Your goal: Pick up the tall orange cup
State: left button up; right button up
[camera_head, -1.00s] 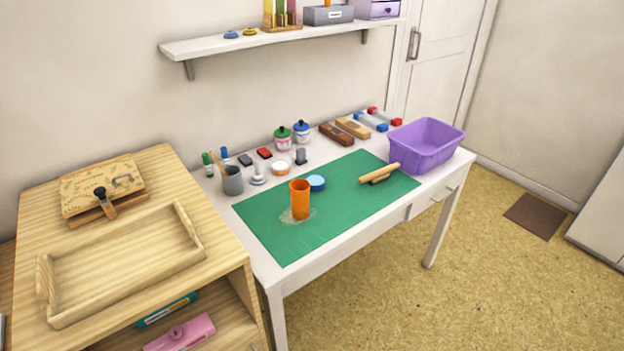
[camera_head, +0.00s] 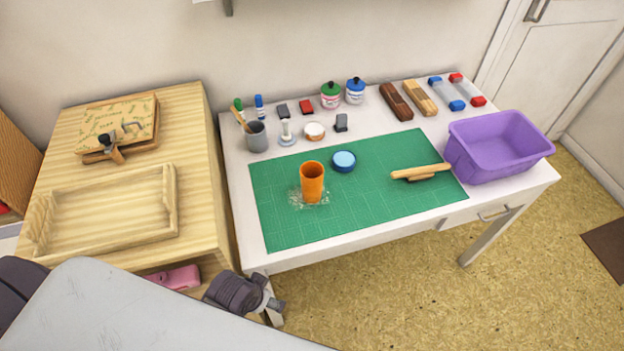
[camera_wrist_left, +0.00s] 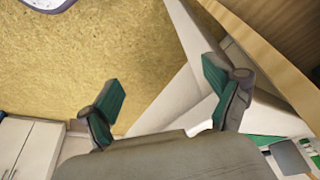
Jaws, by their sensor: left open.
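The tall orange cup (camera_head: 312,183) stands upright on the green cutting mat (camera_head: 280,228) on the white table. A clear, shiny patch (camera_head: 318,204) lies on the mat around its base. My left arm comes in at the lower left of the head view, and the dark parts at its end (camera_head: 240,293) are below the table's front left corner, apart from the cup. In the left wrist view my left gripper (camera_wrist_left: 165,97) is open and empty, with its green-padded fingers spread over floor and table parts. The cup is not in the wrist view. My right gripper is not in view.
A blue round pad (camera_head: 344,161) sits just behind the cup to the right. A wooden roller (camera_head: 420,172) and a purple bin (camera_head: 500,147) stand further right. A grey pen cup (camera_head: 256,137) and several stamps line the back. A wooden tray (camera_head: 105,207) lies on the left cabinet.

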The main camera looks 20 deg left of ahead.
aim_at(305, 181)
pick_arm(q)
jog(key=w+r+t, duration=0.1)
jog(key=w+r, duration=0.2)
jog(key=w+r+t+h+p, duration=0.1)
jog(key=w+r, duration=0.2)
jog(key=w+r+m+t, duration=0.1)
jog(key=w+r+t, duration=0.1)
jog(key=w+r, duration=0.1)
jog(key=shift+d+r+h, duration=0.15)
jog(key=shift+h, duration=0.15)
jog(key=w+r+t+h+p, duration=0.1)
jog(key=w+r+t+h, duration=0.1)
jog(key=w+r+t, duration=0.45)
jog(key=shift+m+g, duration=0.3)
jog(key=shift+g, duration=0.25)
jog(key=w, duration=0.2)
jog(key=w+f, duration=0.1)
jog(key=w, duration=0.2)
jog(key=w+d+p, duration=0.1)
jog(key=w, duration=0.2)
jog(key=shift+w+f, duration=0.25)
jog(key=shift+f, duration=0.05)
jog(key=shift+w+d+f, duration=0.15)
jog(key=shift+w, duration=0.1)
jog(key=shift+w+d, duration=0.1)
jog(key=shift+w, duration=0.45)
jog(key=p+x, duration=0.1)
jog(key=x, duration=0.3)
jog(key=shift+w+f, duration=0.15)
jog(key=shift+w, duration=0.05)
